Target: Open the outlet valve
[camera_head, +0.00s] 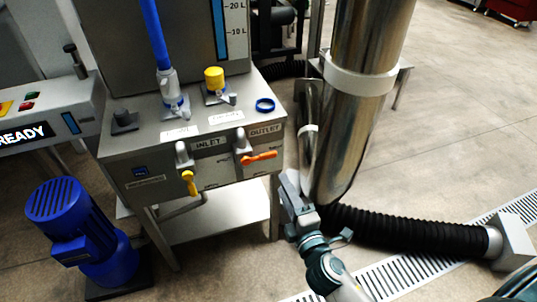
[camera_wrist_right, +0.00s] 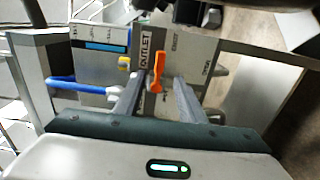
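The outlet valve has an orange lever handle (camera_head: 259,157) on the front of the grey cabinet, below the OUTLET label (camera_head: 265,129). The handle lies roughly level, pointing right, in the head view. My right gripper (camera_head: 286,180) is just right of and below the handle, apparently apart from it. In the right wrist view, the orange handle (camera_wrist_right: 157,72) shows between the two spread fingers of my right gripper (camera_wrist_right: 158,80). The gripper is open, with gaps on both sides of the handle; its depth relative to the fingertips is hard to tell. My left gripper is not in view.
The inlet valve with a yellow handle (camera_head: 190,183) is left of the outlet valve. A thick metal duct (camera_head: 362,105) stands close to the right of my right gripper, with a black hose (camera_head: 410,228) below. A blue motor (camera_head: 75,225) stands at the lower left.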

